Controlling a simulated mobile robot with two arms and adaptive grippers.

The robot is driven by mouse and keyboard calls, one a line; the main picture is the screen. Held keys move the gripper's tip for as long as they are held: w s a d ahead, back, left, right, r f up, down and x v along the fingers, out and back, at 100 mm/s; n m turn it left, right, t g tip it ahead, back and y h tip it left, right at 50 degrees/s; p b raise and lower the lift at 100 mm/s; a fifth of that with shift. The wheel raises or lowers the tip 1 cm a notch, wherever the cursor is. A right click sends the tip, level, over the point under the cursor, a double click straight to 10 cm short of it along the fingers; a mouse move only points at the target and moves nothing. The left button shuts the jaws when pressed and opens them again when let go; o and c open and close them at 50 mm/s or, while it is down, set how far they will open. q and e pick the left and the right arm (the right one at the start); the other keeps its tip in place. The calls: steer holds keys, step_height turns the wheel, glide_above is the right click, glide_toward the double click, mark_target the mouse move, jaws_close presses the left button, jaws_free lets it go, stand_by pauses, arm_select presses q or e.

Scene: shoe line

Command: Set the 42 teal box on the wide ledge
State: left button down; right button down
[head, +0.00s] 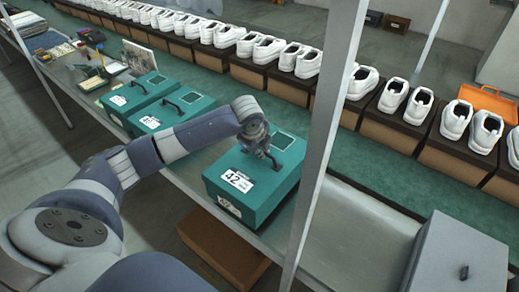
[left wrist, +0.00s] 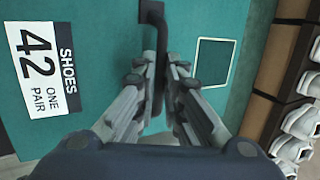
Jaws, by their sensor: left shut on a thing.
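The 42 teal box (head: 248,207) has a white "42" label and a black handle on its lid. It is near the middle of the head view, beside the metal post, and fills much of the left wrist view (left wrist: 105,60). My left gripper (head: 266,150) is above the lid, its fingers shut on the black handle (left wrist: 152,14). The grey ledge (head: 355,235) runs along the green conveyor and looks broad and bare right of the post. I cannot tell whether the box rests on the ledge or hangs just above it. My right gripper is not in view.
Two more teal boxes (head: 137,92) stand on the ledge to the left. A metal post (head: 325,120) rises close to the held box's right side. A grey cabinet (head: 460,262) stands at the lower right. White shoes on brown boxes line the conveyor. A brown box (head: 222,248) is below.

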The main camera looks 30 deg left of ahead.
arm_select(q)
steer(key=shift+w+a, duration=0.3)
steer(key=shift+w, duration=0.2)
steer(key=shift+w+a, duration=0.3)
steer(key=shift+w, duration=0.2)
steer(key=shift+w+a, duration=0.15)
steer(key=shift+w, duration=0.05)
step_height(320, 180, down, 3)
steer(key=shift+r+p, duration=0.15)
steer(key=shift+p, duration=0.65)
steer(key=shift+f, duration=0.4)
steer(key=c, duration=2.1)
jaws_free()
steer(key=shift+s+f, duration=0.1)
steer(key=shift+f, duration=0.1)
steer(key=o, duration=0.4)
steer(key=shift+s+r, duration=0.1)
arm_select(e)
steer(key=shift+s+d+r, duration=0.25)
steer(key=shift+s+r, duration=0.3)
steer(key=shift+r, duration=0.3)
